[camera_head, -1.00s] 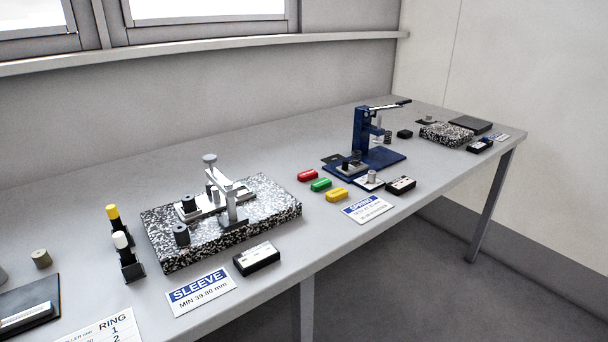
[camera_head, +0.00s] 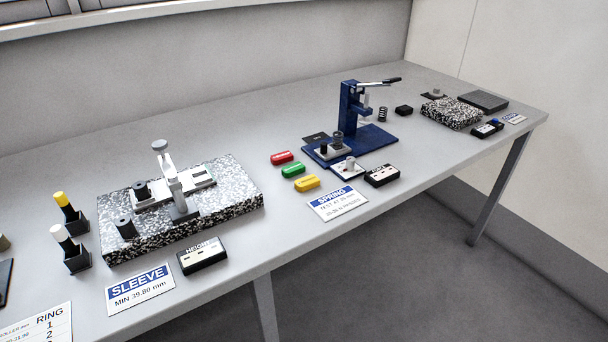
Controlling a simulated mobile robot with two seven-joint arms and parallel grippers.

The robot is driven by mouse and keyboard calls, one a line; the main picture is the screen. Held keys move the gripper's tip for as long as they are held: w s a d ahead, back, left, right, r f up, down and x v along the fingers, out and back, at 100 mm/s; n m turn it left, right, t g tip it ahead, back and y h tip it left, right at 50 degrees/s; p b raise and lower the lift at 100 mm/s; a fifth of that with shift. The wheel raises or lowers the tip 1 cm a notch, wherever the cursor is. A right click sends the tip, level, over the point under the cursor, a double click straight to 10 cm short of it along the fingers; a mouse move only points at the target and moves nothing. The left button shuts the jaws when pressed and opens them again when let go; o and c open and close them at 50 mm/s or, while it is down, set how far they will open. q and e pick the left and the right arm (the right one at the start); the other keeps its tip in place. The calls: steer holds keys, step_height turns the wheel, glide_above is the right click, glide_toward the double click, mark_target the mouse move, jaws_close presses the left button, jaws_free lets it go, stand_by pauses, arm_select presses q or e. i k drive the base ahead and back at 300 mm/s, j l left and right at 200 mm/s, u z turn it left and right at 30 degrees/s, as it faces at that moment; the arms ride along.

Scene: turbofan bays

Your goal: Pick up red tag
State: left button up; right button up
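The red tag (camera_head: 281,158) lies flat on the grey table, just right of the speckled granite block. It is the farthest back in a short row, with a green tag (camera_head: 293,170) and a yellow tag (camera_head: 306,183) in front of it. Nothing covers it. Neither of my grippers shows in the head view.
The granite block (camera_head: 245,205) with a gauge stand (camera_head: 172,180) is left of the tags. A blue press (camera_head: 352,110) stands right of them. A SPRING card (camera_head: 338,203) and a black box (camera_head: 382,175) are in front. The table (camera_head: 250,125) is clear behind the tags.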

mark_target(285, 157)
steer(key=i+l+u, duration=0.1)
steer(key=u, duration=0.3)
steer(key=l+u, duration=0.6)
steer(key=u, duration=0.15)
steer(key=k+l+u, duration=0.1)
steer(key=l+u, duration=0.2)
steer(key=l, duration=0.6)
steer(key=i+l, duration=0.1)
steer(key=l, duration=0.8)
steer(key=i+l, duration=0.2)
steer(key=i, duration=0.2)
steer(key=i+l, duration=0.15)
steer(key=i, duration=0.2)
steer(key=u, duration=0.05)
